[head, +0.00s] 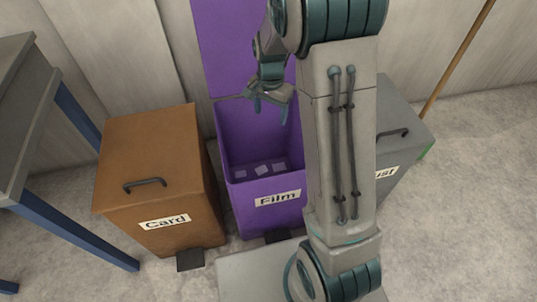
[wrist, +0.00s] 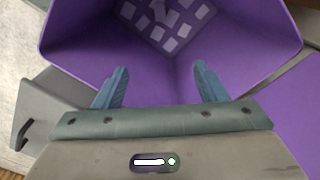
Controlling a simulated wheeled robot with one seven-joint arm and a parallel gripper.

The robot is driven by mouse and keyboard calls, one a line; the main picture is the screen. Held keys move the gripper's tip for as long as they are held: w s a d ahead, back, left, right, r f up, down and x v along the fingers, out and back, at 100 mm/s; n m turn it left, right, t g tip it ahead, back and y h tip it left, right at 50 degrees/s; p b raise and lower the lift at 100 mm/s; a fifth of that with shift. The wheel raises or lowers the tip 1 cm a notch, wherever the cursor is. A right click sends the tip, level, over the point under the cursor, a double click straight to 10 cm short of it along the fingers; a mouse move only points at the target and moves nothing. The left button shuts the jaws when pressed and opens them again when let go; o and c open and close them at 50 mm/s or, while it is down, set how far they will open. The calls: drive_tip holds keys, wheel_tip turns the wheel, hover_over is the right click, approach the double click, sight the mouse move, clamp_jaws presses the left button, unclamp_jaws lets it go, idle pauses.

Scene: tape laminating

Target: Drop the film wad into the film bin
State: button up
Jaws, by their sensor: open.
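The purple film bin (head: 265,200) stands open, with its lid (head: 225,50) raised against the wall behind. Its front label reads "Film". My gripper (head: 270,108) is above the bin's opening, fingers pointing down. In the wrist view my gripper (wrist: 162,82) has its two blue fingers wide apart with nothing between them, over the bin's inside (wrist: 85,40). Several pale flat pieces (wrist: 165,22) lie on the bin's floor. I cannot tell whether the film wad is among them; no separate wad shows elsewhere. My arm hides the bin's right side in the head view.
A brown card bin (head: 150,190) with a closed lid stands to the left. A grey bin (head: 405,125), its label partly hidden, stands to the right behind my arm. A grey table (head: 25,85) with blue legs is at far left. A wooden pole (head: 460,60) leans at right.

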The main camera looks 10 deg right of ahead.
wheel_tip(320, 180, up, 7)
drive_tip(key=p, duration=0.1)
drive_tip(key=shift+p, duration=0.35)
drive_tip(key=shift+f, duration=0.1)
